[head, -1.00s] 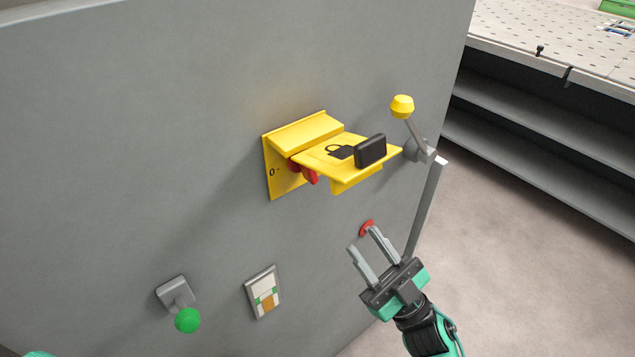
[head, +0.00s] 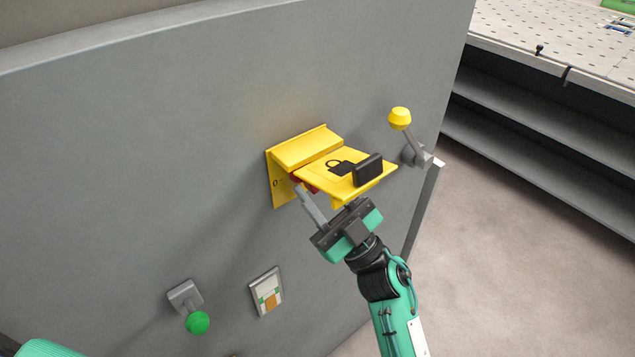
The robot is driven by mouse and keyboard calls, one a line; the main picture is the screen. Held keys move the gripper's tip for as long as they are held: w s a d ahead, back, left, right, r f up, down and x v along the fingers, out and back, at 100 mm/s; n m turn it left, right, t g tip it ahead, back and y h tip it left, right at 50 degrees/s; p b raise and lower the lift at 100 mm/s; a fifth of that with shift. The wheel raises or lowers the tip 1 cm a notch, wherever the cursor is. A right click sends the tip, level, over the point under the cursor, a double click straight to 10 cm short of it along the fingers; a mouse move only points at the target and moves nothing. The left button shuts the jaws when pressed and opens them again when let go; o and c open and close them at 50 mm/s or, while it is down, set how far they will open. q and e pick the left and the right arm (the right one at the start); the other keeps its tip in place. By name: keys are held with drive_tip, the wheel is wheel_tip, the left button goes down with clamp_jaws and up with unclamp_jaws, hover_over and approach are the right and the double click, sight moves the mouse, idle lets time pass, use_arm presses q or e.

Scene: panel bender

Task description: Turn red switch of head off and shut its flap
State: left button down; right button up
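The yellow switch box (head: 284,185) is on the grey panel. Its yellow flap (head: 330,170) is raised and sticks out from the panel, with a black padlock mark and a black block on it. The red switch (head: 304,182) shows only as a small patch under the flap. My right gripper (head: 322,203) is just below the flap with its fingers spread. Its left finger reaches up beside the red switch; the other finger is mostly hidden by the flap. Contact with the switch cannot be told. My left gripper is out of view.
A yellow-knobbed lever (head: 400,118) is right of the flap, near the panel's edge. A green-knobbed lever (head: 197,322) and a small framed plate (head: 267,292) are lower on the panel. A perforated table (head: 550,45) with shelves stands at the back right.

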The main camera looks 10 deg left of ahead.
drive_tip(key=shift+a, duration=0.1)
clamp_jaws()
drive_tip(key=shift+w+r+n+g, duration=0.1)
drive_tip(key=shift+n+g, duration=0.6)
drive_tip(key=shift+n, duration=0.1)
drive_tip(key=shift+w+d+r+n+g+h+p, duration=0.25)
drive_tip(key=shift+n+g+h+p, duration=1.2)
drive_tip(key=shift+n, duration=1.6)
drive_tip(key=shift+w+d+r+n+g+h+p, duration=0.1)
drive_tip(key=shift+r+n+g+h+p, duration=0.45)
drive_tip(key=shift+n+g+p, duration=2.1)
drive_tip(key=shift+w+d+r+n+g+h+p, duration=0.15)
drive_tip(key=shift+n+g+h+p, duration=1.1)
drive_tip(key=shift+n, duration=2.25)
drive_tip(key=shift+f+g, duration=0.15)
drive_tip(key=shift+g, duration=0.1)
